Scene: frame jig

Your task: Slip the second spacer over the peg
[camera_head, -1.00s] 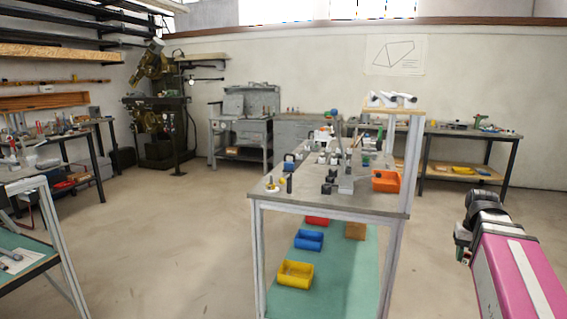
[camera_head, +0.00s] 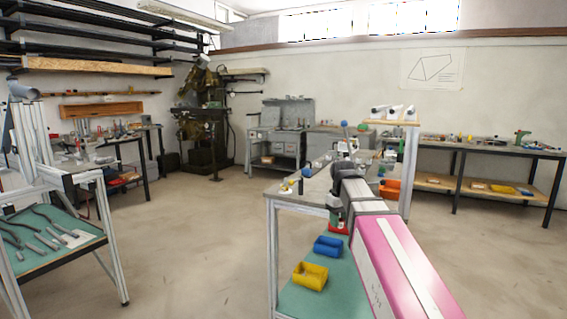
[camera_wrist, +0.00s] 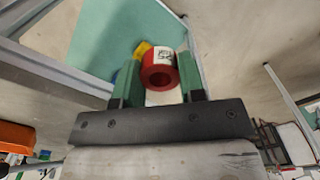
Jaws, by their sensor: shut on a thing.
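A red ring-shaped spacer (camera_wrist: 157,76) with a white label sits between the green fingers of my gripper (camera_wrist: 160,85) in the wrist view. The gripper is shut on it, and its dark round hole shows. A small white-and-yellow item (camera_head: 287,187) stands near the bench's left corner. I cannot tell which item is the peg or where another spacer is.
A blue bin (camera_head: 328,246) and a yellow bin (camera_head: 310,275) stand on the teal lower shelf. An orange bin (camera_head: 390,190) is on the bench behind my arm. A teal-topped table (camera_head: 45,250) with tools stands at the left. Open floor lies between.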

